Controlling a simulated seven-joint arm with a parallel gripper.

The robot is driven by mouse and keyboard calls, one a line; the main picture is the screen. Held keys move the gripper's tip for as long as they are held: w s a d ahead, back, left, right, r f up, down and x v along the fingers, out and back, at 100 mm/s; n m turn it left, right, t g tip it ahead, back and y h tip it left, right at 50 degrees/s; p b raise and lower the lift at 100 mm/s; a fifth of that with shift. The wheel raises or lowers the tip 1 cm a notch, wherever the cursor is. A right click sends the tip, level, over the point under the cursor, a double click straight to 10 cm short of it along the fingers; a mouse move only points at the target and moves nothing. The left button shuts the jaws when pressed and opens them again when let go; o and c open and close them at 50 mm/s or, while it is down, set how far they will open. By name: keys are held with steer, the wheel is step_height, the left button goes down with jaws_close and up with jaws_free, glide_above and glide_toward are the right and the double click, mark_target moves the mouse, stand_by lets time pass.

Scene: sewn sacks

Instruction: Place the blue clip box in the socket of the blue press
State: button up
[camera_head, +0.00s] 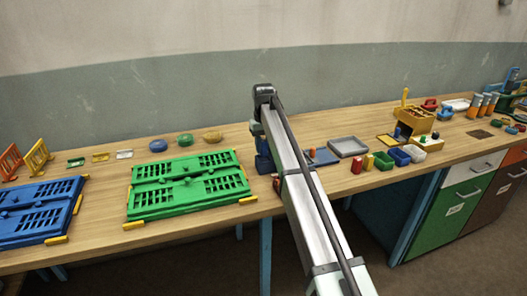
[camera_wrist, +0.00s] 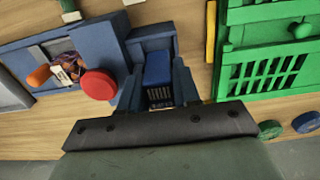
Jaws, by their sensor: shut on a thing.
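The blue clip box (camera_wrist: 158,68), with a slotted grille on its near end, sits between the two fingers of my gripper (camera_wrist: 158,90) in the wrist view. My gripper is shut on it. The blue press (camera_wrist: 103,42) has a round red knob and an orange part and is left of the box. A blue-grey block lies around and beyond the box; I cannot tell whether the box is in the socket or above it. In the head view, the press base (camera_head: 322,158) shows right of my arm, which hides the box and most of the gripper.
A green slotted panel (camera_head: 188,184) lies close left of my arm, and a blue panel (camera_head: 40,210) lies further left. Right of the press are a grey tray (camera_head: 348,147), small red and yellow blocks, green and blue bins (camera_head: 399,157), and a wooden holder (camera_head: 415,120).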

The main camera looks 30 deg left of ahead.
mark_target(263, 140)
steer(key=shift+f, duration=1.15)
steer(key=shift+f, duration=0.15)
steer(key=o, duration=1)
steer(key=shift+o, duration=0.2)
step_height(263, 140, up, 12)
steer(key=shift+r, duration=0.2)
